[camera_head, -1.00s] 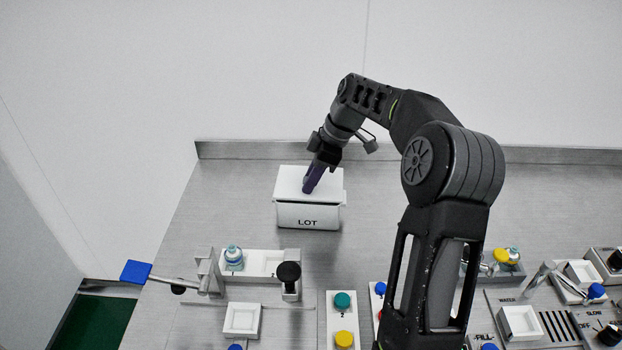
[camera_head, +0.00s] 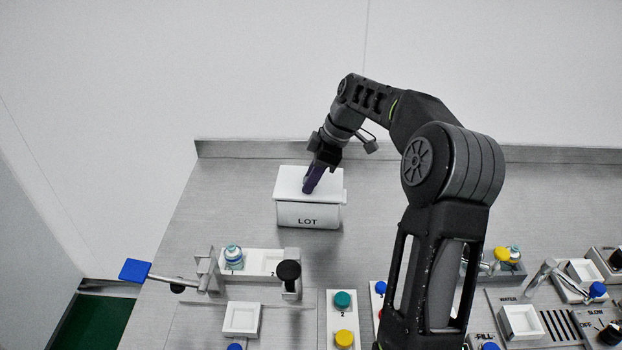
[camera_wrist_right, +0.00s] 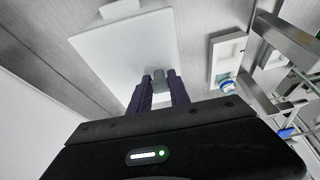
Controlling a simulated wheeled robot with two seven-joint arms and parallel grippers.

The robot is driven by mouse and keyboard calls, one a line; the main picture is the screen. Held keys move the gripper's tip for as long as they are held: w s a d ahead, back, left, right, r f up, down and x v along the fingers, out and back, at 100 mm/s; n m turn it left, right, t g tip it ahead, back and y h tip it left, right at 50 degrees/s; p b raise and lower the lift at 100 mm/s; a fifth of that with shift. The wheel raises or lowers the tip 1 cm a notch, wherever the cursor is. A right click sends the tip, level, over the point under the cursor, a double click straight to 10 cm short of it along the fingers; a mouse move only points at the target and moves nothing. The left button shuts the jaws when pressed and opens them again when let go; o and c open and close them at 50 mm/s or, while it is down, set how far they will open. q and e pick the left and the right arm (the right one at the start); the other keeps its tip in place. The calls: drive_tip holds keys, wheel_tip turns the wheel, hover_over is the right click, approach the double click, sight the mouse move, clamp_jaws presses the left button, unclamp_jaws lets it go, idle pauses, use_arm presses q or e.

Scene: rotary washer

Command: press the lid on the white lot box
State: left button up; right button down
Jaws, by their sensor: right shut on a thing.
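The white lot box (camera_head: 308,216), marked LOT on its front, stands upright at the back of the steel worktop. Its white lid (camera_head: 327,182) lies over the box top. I cannot tell whether it is fully seated. My right gripper (camera_head: 308,187) reaches down to the middle of the lid with its purple fingers. In the right wrist view, the fingers are shut on the lid's small grey knob (camera_wrist_right: 160,84), with the flat white lid (camera_wrist_right: 120,50) beyond them. My left gripper is out of view.
In front of the box is a white rack (camera_head: 262,262) holding a capped vial (camera_head: 233,258). A blue-ended lever (camera_head: 135,270) is at left, a black knob (camera_head: 289,272) beside the rack. Teal (camera_head: 342,299) and yellow (camera_head: 344,339) buttons are nearer. Bare worktop lies around the box.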

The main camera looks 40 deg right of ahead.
drive_tip(key=shift+f, duration=0.2)
idle(0.4)
drive_tip(key=c, duration=1.1)
unclamp_jaws()
drive_tip(key=shift+c, duration=0.2)
drive_tip(key=b+v, duration=0.1)
drive_tip(key=v, duration=0.6)
drive_tip(key=shift+s+r, duration=0.15)
drive_tip(key=shift+r, duration=0.2)
